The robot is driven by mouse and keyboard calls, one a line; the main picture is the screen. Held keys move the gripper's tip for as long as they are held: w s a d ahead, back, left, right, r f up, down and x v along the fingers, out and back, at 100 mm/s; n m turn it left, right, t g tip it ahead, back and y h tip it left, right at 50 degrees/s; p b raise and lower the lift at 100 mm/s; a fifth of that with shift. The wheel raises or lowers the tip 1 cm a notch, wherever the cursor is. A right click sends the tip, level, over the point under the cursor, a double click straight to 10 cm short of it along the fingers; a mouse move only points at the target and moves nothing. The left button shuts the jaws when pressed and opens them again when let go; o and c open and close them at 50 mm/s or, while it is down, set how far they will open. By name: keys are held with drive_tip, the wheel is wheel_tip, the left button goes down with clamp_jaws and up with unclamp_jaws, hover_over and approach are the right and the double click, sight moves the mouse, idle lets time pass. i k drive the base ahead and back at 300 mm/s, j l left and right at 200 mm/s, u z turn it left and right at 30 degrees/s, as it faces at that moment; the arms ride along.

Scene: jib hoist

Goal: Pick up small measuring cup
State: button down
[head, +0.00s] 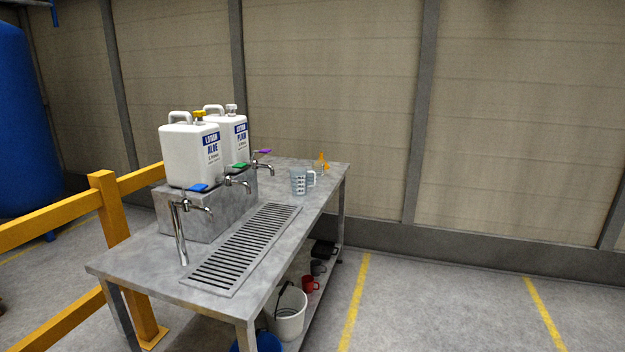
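A clear measuring cup (298,183) with dark markings and a handle on its right stands upright on the metal table (215,265), right of the taps. Behind it, near the table's far right corner, is a small item with an orange top (321,158); it is too small to make out fully. I cannot tell whether a smaller measuring cup is there. My gripper is not in view.
Two white lotion jugs (187,150) stand on a metal block with several taps. A slotted drain grate (250,245) lies in front. A white bucket (290,318) and a red mug (310,284) sit below. A yellow railing (107,215) stands left; the right floor is clear.

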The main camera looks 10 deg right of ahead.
sight(310, 178)
drive_tip(key=i+l+u, duration=0.1)
drive_tip(key=i, duration=0.35)
drive_tip(key=i+l, duration=0.2)
drive_tip(key=i, duration=0.25)
drive_tip(key=i+l+u, duration=0.15)
drive_tip(key=i, duration=0.3)
drive_tip(key=i+l, duration=0.25)
drive_tip(key=i, duration=0.2)
drive_tip(key=i+l+u, duration=0.15)
drive_tip(key=i, duration=0.3)
drive_tip(key=l, duration=0.1)
